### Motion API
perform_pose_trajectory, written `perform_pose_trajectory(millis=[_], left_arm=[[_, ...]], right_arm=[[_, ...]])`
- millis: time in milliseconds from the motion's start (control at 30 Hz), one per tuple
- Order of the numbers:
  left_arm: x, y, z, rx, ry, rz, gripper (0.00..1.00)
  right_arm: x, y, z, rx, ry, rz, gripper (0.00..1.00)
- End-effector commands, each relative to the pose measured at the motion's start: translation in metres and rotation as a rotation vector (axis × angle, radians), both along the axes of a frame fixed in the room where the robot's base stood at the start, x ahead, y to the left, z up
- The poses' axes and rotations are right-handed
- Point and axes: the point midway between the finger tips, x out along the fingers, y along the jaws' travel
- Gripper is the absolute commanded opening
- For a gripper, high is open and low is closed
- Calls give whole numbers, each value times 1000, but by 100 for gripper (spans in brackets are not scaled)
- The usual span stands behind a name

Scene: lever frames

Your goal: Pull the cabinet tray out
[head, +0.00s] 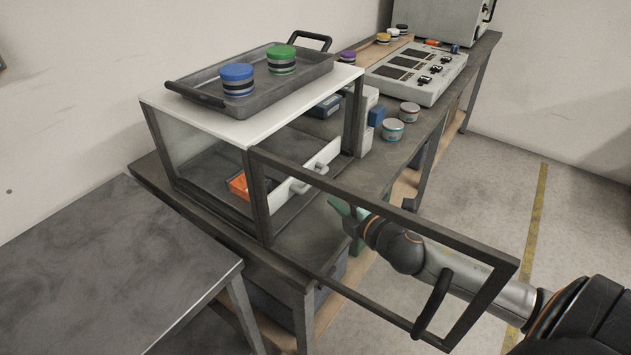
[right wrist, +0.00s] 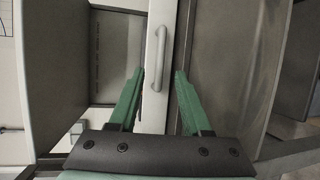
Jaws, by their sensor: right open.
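The cabinet (head: 192,118) has a white top, clear sides and dark posts. Its framed door (head: 453,240) with a dark handle (head: 433,303) stands swung open toward the lower right. Inside, the cabinet tray (head: 325,156) shows a white front with a light bar handle (head: 306,181). In the right wrist view the tray front (right wrist: 158,115) and its grey handle (right wrist: 172,60) lie ahead. My right gripper (head: 345,211) is open in front of the cabinet. Its green fingers (right wrist: 157,80) are spread, with the handle ahead between them. My left gripper is not in view.
A grey tray (head: 200,80) with a blue-lidded jar (head: 237,80) and a green-lidded jar (head: 281,59) stands on the cabinet. An orange item (head: 238,186) lies inside. Jars and a control panel (head: 425,72) occupy the bench behind. A bare dark table (head: 90,260) is at left.

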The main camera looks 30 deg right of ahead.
Motion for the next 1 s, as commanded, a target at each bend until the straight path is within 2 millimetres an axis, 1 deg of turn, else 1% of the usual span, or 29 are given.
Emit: perform_pose_trajectory(millis=[100,300,500,667,900,1000], left_arm=[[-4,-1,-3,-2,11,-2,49],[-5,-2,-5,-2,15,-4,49],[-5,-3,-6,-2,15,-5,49],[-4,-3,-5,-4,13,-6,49],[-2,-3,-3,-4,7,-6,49],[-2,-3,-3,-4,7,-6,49]], right_arm=[[15,0,-1,-1,-3,-1,48],[40,0,-7,0,-1,0,48],[57,0,-10,0,0,0,48],[61,0,-12,0,1,1,48],[61,0,-12,0,2,1,48],[61,0,-12,0,2,1,37]])
